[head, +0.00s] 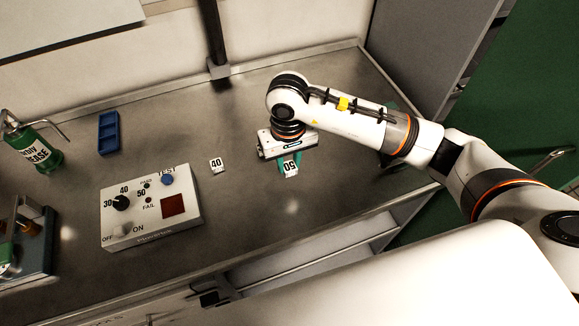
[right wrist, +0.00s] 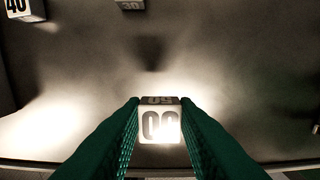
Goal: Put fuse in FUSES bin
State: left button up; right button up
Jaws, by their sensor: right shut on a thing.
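A small white fuse block marked 50 (head: 290,169) is between the green fingertips of my right gripper (head: 288,164), over the right part of the metal bench. In the right wrist view the same block (right wrist: 160,122) is pinched between both textured green fingers (right wrist: 160,118), its front face washed out by glare. A block marked 40 (head: 216,165) sits on the bench to the left; it also shows in the right wrist view (right wrist: 22,8). A block marked 30 (right wrist: 130,4) is at the top edge there. No bin labelled FUSES is readable. My left gripper is out of view.
A tester box (head: 152,206) with knob and switches stands left of the 40 block. A blue divided tray (head: 109,132) lies behind it. A green can (head: 38,148) stands at far left. The bench (head: 245,110) is bare between the tray and my right arm.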

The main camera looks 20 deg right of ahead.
aim_at(288, 182)
notch_tip(288, 182, down, 3)
jog(key=shift+a+r+p, duration=0.1)
jog(key=shift+a+p, duration=0.05)
jog(key=shift+p, duration=0.2)
notch_tip(288, 182, down, 3)
jog(key=shift+r+p, duration=0.15)
jog(key=shift+p, duration=0.2)
jog(key=shift+f+b, duration=0.2)
jog(key=shift+b, duration=0.1)
jog(key=o, duration=1)
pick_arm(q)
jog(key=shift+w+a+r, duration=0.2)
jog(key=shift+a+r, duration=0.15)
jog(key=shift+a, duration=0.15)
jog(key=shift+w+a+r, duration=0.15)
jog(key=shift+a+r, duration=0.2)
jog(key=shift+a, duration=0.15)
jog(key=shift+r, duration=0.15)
pick_arm(e)
jog(key=shift+r, duration=0.15)
